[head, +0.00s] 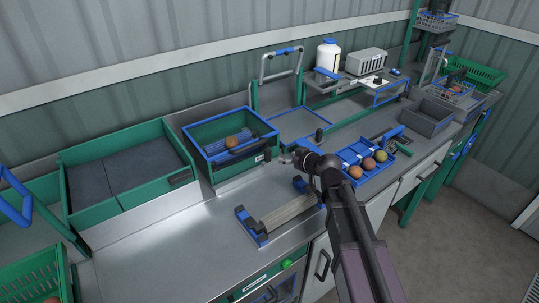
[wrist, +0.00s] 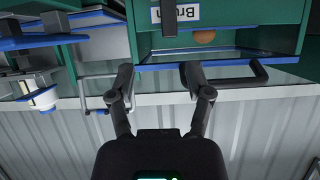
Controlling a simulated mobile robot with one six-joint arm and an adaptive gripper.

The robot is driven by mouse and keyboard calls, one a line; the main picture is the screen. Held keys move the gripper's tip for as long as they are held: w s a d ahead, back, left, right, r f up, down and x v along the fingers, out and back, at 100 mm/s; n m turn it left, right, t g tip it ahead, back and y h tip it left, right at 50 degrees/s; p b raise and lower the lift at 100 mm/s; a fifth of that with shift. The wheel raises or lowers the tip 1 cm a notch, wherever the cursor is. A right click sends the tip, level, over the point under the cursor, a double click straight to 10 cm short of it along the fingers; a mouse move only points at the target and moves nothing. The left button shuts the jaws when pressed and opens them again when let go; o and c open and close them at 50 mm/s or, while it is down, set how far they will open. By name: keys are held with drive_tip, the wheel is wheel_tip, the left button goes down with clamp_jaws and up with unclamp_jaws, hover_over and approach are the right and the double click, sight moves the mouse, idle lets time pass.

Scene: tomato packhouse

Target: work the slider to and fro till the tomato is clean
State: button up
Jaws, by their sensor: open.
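The brush box (head: 213,172) is a green box with a blue rim and a partly readable label in the wrist view (wrist: 180,14). One orange-red tomato (head: 232,142) sits inside on blue strips; part of it shows in the wrist view (wrist: 204,36). My gripper (head: 286,156) is open and empty, just right of the box's front.
A blue tray (head: 347,155) with several tomatoes stands to the right. A blue-ended rail fixture (head: 290,214) lies on the bench in front. A wide green bin (head: 125,205) stands left. The steel bench (head: 180,240) is clear at the front left.

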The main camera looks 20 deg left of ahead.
sight(270, 152)
drive_tip(key=a, duration=0.1)
drive_tip(key=a+b, duration=0.1)
drive_tip(key=shift+a+f+y, duration=0.2)
drive_tip(key=shift+a+y, duration=0.1)
drive_tip(key=shift+a, duration=0.15)
drive_tip(key=shift+b+x, duration=1.65)
drive_tip(key=shift+x, duration=2.05)
drive_tip(key=shift+w, duration=0.1)
clamp_jaws()
